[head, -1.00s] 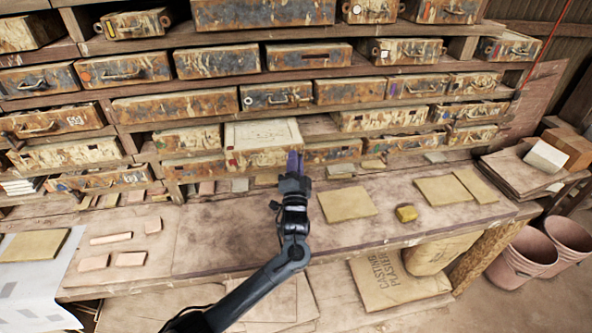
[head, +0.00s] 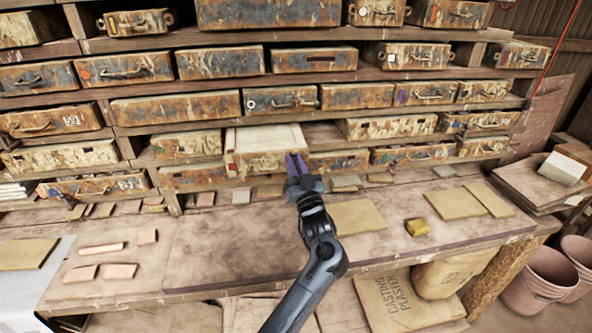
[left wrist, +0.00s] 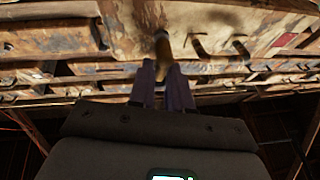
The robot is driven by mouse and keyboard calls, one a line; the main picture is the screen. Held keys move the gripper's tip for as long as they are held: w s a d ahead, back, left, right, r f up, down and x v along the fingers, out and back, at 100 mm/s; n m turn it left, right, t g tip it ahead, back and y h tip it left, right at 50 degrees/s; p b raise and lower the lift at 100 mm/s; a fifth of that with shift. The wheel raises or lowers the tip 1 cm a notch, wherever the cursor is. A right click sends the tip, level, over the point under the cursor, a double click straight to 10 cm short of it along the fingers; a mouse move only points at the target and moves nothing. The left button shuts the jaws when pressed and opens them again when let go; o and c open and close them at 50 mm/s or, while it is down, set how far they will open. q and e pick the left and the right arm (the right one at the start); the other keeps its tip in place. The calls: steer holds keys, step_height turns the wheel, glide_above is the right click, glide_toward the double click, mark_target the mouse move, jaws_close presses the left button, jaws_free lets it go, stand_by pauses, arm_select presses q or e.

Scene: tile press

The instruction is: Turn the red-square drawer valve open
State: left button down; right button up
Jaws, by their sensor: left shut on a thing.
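The red-square drawer (head: 262,163) sticks out from the lower shelf, with a small red mark on the left of its worn, rusty front and a pale top. In the left wrist view the red square (left wrist: 285,41) shows at the upper right. My left gripper (head: 297,160), with purple fingers, is at the right end of that drawer front. In the left wrist view its fingers (left wrist: 166,75) are shut on a brownish, rod-like part (left wrist: 162,47) by the drawer; I cannot tell whether it is the valve or a handle. My right gripper is out of view.
Other rusty drawers (head: 175,106) fill the shelves around. The workbench (head: 215,240) below holds flat tan slabs (head: 358,216), small pink blocks (head: 100,272) and a yellow sponge-like block (head: 417,228). Buckets (head: 540,280) stand at the right.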

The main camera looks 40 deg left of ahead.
arm_select(q)
steer(key=shift+s+a+n+g, duration=0.1)
steer(key=shift+n+g, duration=0.3)
steer(key=shift+n, duration=0.3)
steer(key=c, duration=1.2)
jaws_free()
steer(key=v, duration=1.1)
steer(key=shift+b, duration=0.35)
steer(key=shift+a, duration=0.1)
